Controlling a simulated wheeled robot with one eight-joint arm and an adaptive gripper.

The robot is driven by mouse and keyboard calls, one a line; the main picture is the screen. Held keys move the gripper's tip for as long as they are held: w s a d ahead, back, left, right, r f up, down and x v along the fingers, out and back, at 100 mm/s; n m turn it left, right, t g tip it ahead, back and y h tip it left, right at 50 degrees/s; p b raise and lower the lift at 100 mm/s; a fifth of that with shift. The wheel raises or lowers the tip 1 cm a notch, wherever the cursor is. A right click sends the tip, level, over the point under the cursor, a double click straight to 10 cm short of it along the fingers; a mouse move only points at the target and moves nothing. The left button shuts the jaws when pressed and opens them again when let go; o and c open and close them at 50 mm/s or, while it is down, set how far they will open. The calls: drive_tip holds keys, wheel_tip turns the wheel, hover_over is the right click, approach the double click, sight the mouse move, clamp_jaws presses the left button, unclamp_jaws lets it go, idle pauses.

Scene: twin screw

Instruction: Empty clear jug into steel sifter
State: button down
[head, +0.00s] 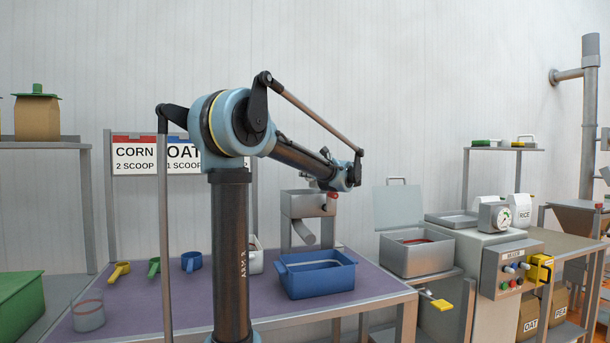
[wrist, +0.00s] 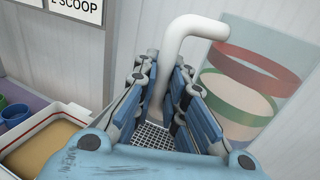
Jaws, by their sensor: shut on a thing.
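My gripper (wrist: 158,88) is shut on the white bent handle (wrist: 188,26) of the clear jug (wrist: 238,130). The jug is see-through, with a green band and a red band, and shows at the right of the wrist view. In the head view my arm reaches over to the sifter's right side, and the fingers and jug are too small and partly hidden there.
A blue tub (head: 318,281) sits in front of the sifter. A white-rimmed bin (wrist: 30,163) holds tan material. Yellow (head: 120,269), green (head: 154,266) and blue (head: 191,261) scoops lie left. Another clear vessel (head: 88,313) stands at the front left.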

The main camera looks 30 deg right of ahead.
drive_tip(key=shift+r, duration=0.1)
drive_tip(key=shift+r, duration=2.85)
wheel_tip(320, 180, down, 6)
drive_tip(key=shift+r, duration=0.1)
drive_tip(key=shift+s+d+r+n+g+h, duration=0.1)
drive_tip(key=shift+s+d+n+g+h, duration=0.2)
drive_tip(key=shift+d+n, duration=0.7)
drive_tip(key=shift+s+d+r+n+g+h, duration=0.1)
drive_tip(key=shift+d+n+g+h, duration=0.15)
drive_tip(key=shift+d+n+g, duration=0.7)
drive_tip(key=shift+s+d+n+t+h, duration=0.2)
drive_tip(key=shift+d+n, duration=0.45)
drive_tip(key=shift+n, duration=0.8)
drive_tip(key=shift+w+h, duration=0.1)
drive_tip(key=shift+h, duration=0.25)
drive_tip(key=shift+d+f+m+t+h, duration=0.15)
drive_tip(key=shift+m+t+h, duration=0.2)
drive_tip(key=shift+h, duration=0.35)
drive_tip(key=shift+d+r+m+t+h, duration=0.15)
drive_tip(key=shift+t+h, duration=0.25)
drive_tip(key=shift+h, duration=0.3)
drive_tip(key=shift+d+f+m+t+h, duration=0.1)
drive_tip(key=shift+d+m+t+h, duration=0.1)
drive_tip(key=shift+t+h, duration=0.35)
drive_tip(key=shift+d+m+t+h, duration=0.25)
drive_tip(key=shift+m+h, duration=0.25)
drive_tip(key=shift+h, duration=1.05)
